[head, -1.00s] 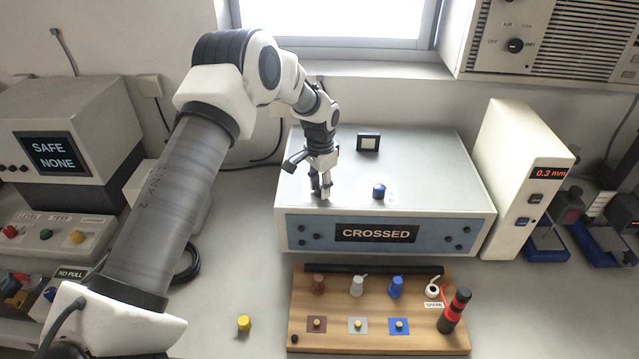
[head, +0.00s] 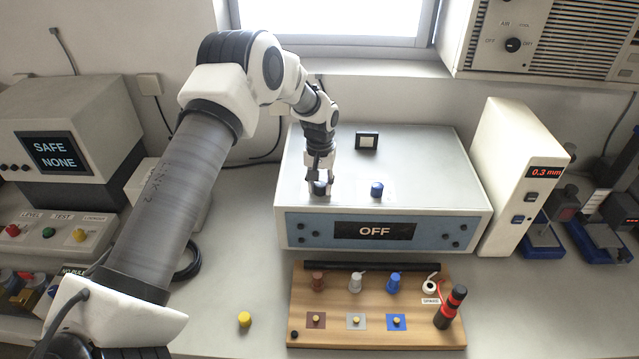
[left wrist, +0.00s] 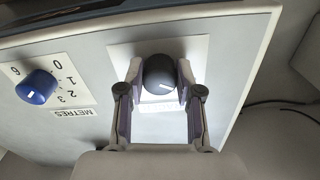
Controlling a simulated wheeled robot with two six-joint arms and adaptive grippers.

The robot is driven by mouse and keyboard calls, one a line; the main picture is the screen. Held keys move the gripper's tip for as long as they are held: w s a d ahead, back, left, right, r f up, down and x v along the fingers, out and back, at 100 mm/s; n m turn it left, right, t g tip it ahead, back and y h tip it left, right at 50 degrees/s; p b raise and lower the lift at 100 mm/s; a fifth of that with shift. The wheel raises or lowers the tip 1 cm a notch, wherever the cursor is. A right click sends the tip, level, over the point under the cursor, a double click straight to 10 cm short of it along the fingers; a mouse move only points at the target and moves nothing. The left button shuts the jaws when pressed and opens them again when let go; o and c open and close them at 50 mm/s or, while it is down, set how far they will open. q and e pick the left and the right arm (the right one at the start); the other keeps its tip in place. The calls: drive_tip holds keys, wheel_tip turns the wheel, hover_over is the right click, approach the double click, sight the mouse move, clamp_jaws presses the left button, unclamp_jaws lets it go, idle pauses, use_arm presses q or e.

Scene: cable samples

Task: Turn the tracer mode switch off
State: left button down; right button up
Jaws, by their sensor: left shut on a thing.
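The tracer box (head: 450,190) is a grey-white case with a blue front panel, and its display (head: 374,231) reads "OFF". A black mode knob (left wrist: 159,74) with a white pointer line sits on a white plate on its top face. My left gripper (head: 320,188) is lowered over this knob, and the fingers (left wrist: 158,90) are shut on it from both sides. A blue knob (head: 377,189) stands to the right on the box; in the left wrist view this knob (left wrist: 37,87) has a number scale marked "METRES". My right gripper is not in view.
A small black-framed square (head: 367,141) is at the back of the box top. A wooden board (head: 375,337) with coloured terminals lies in front. A white unit (head: 513,180) reading "0.3 mm" stands close on the right. A yellow piece (head: 244,319) lies on the bench.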

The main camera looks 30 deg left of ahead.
sight(320, 184)
use_arm(q)
drive_tip(key=shift+s+f, duration=0.2)
drive_tip(key=shift+f, duration=0.1)
drive_tip(key=c, duration=1.1)
unclamp_jaws()
drive_tip(key=o, duration=0.3)
drive_tip(key=shift+w, duration=0.1)
drive_tip(key=shift+o, duration=0.2)
drive_tip(key=shift+w, duration=0.2)
wheel_tip(320, 184, up, 12)
drive_tip(key=shift+w, duration=0.1)
